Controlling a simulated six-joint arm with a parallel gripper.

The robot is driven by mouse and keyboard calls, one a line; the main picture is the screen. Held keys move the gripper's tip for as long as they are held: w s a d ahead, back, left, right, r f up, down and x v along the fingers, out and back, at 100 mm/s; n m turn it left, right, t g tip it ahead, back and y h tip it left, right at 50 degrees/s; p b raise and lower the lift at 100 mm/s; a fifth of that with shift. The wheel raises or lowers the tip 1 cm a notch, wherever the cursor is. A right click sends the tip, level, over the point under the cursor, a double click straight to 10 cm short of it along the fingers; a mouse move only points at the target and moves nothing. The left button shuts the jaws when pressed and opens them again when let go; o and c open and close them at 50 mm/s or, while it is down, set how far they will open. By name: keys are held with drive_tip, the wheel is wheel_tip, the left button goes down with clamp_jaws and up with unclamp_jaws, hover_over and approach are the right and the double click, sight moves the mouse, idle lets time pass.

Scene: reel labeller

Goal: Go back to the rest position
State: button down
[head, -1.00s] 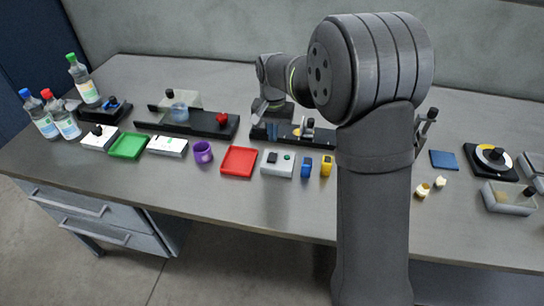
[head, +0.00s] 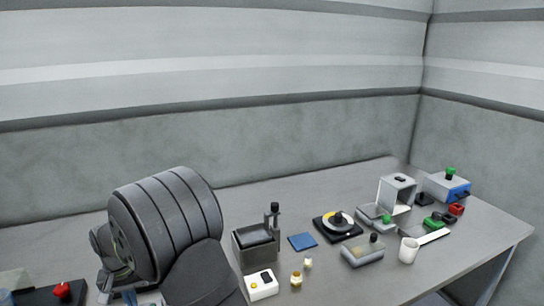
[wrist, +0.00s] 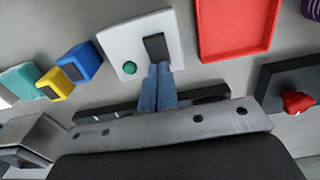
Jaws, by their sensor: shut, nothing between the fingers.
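My gripper (wrist: 158,72) is shut and empty, its bluish fingers together in the wrist view. The fingertips are over or beside the black rocker (wrist: 157,47) of a white switch box (wrist: 118,42) with a green button; I cannot tell whether they touch it. In the head view my gripper is only partly seen at the lower left, low over the bench, with my arm's large grey joint beside it. The switch box is not visible there.
Around the gripper are a red tray (wrist: 237,30), a blue block (wrist: 80,62), a yellow block (wrist: 55,85) and a red knob (wrist: 298,103). Farther right stand a grey box (head: 257,246), a blue pad (head: 302,241), a dial (head: 337,222) and a white cup (head: 409,251).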

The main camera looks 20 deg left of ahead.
drive_tip(key=shift+f, duration=0.85)
drive_tip(key=shift+r, duration=0.1)
drive_tip(key=shift+r, duration=0.1)
wheel_tip(320, 180, up, 6)
drive_tip(key=shift+r, duration=0.2)
drive_tip(key=shift+d+f, duration=0.1)
drive_tip(key=shift+f, duration=0.3)
wheel_tip(320, 180, down, 5)
drive_tip(key=shift+f, duration=0.2)
wheel_tip(320, 180, up, 13)
drive_tip(key=s+d+t+y, duration=0.1)
drive_tip(key=s+d, duration=0.1)
drive_tip(key=shift+s+r, duration=0.15)
